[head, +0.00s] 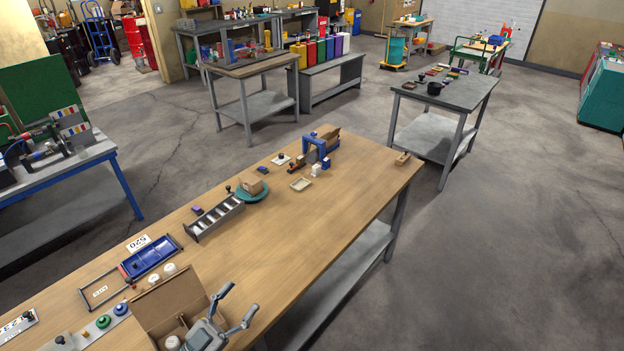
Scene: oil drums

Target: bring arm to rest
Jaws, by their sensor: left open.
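My left gripper (240,299) shows at the bottom of the head view. Its two grey fingers are spread apart with nothing between them. It is in front of the right part of an open cardboard box (170,302) on the wooden workbench (300,237), and its palm hides part of that box. Whether it touches the box I cannot tell. My right gripper is not in view.
Near the box are a blue tray (150,257), a grey slotted rack (216,220) and a green round plate (255,193). A blue frame (321,146) stands at the bench's far end. The bench surface right of the rack is mostly clear. Concrete floor (480,270) lies open to the right.

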